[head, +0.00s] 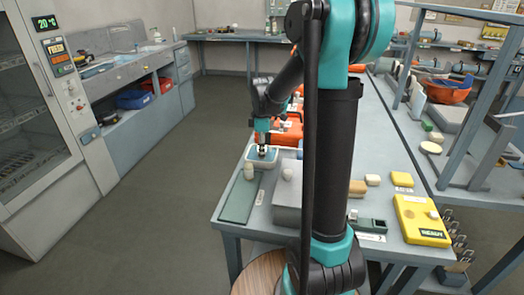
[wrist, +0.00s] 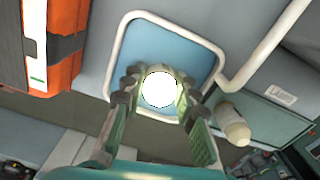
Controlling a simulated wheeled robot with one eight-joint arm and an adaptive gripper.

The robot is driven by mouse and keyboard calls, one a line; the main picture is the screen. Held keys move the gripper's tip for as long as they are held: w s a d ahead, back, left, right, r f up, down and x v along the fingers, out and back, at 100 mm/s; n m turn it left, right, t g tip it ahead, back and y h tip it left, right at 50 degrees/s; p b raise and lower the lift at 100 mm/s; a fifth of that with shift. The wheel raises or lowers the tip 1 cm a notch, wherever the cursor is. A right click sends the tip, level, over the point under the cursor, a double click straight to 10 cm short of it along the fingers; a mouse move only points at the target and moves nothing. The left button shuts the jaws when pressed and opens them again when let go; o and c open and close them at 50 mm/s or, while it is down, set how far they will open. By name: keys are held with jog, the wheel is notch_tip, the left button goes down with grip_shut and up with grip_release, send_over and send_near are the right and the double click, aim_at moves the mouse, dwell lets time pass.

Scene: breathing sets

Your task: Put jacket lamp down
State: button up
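The jacket lamp shows in the wrist view as a bright white disc (wrist: 159,89) with a little greenish housing around it. My gripper (wrist: 160,92) has a finger on each side of it and appears closed on it. Behind the lamp is a blue-floored tray with a white rim (wrist: 205,42). In the head view my gripper (head: 263,148) points down over this tray (head: 276,154), with a small light part at its tips. I cannot tell whether the lamp touches the tray floor.
Orange cases (head: 290,132) lie behind the tray. A grey block (head: 287,205) and yellow case (head: 421,220) stand to the right. The floor at left is clear.

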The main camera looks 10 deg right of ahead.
jog(key=o, duration=0.4)
notch_tip(320, 180, up, 12)
jog(key=shift+r, duration=0.15)
dwell(0.4)
dwell(0.7)
